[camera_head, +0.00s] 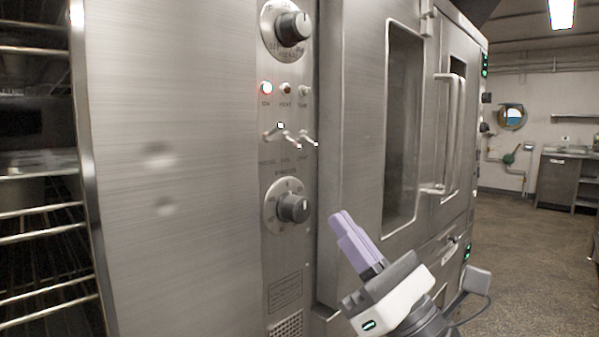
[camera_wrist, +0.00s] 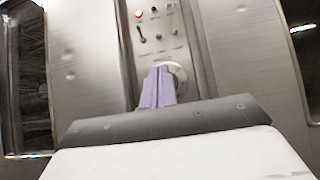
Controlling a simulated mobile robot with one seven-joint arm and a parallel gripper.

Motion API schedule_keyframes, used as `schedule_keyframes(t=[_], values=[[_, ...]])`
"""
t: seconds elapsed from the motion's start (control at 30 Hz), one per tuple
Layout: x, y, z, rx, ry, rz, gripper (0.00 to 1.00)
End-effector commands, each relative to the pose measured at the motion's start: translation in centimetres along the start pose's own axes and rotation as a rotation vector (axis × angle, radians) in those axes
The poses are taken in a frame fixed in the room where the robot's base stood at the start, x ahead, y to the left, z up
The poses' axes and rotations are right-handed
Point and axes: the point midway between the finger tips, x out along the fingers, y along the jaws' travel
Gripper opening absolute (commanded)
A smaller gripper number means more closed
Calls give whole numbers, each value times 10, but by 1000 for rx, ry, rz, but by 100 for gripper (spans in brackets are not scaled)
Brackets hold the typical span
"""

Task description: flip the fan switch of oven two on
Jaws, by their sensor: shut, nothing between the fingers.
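The oven control panel (camera_head: 285,180) is a narrow upright metal strip with three small toggle switches in a row. In the head view the left toggle (camera_head: 273,131) points up, while the middle toggle (camera_head: 291,140) and right toggle (camera_head: 309,139) point down. Their labels are too small to read surely, so I cannot tell which is the fan switch. My gripper (camera_head: 340,215) has its lilac fingers shut and empty, below and right of the toggles. In the wrist view the fingertips (camera_wrist: 160,70) overlap the lower dial (camera_wrist: 178,78), below the toggle row.
A large dial (camera_head: 292,28) sits above the toggles and the lower dial (camera_head: 293,208) below. A lit red lamp (camera_head: 266,87) heads a row of lamps. The oven door handle (camera_head: 450,135) sticks out at right. A rack (camera_head: 40,238) stands at left; open floor (camera_head: 530,235) lies right.

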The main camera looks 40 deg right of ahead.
Motion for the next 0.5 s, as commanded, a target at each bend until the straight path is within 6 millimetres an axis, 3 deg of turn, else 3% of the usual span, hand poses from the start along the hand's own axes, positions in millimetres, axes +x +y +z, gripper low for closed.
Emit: schedule_keyframes(t=[0.17, 0.5], values=[[9, 0, 1, 2, 0, 2, 0], [68, 1, 3, 2, 0, 3, 0]])
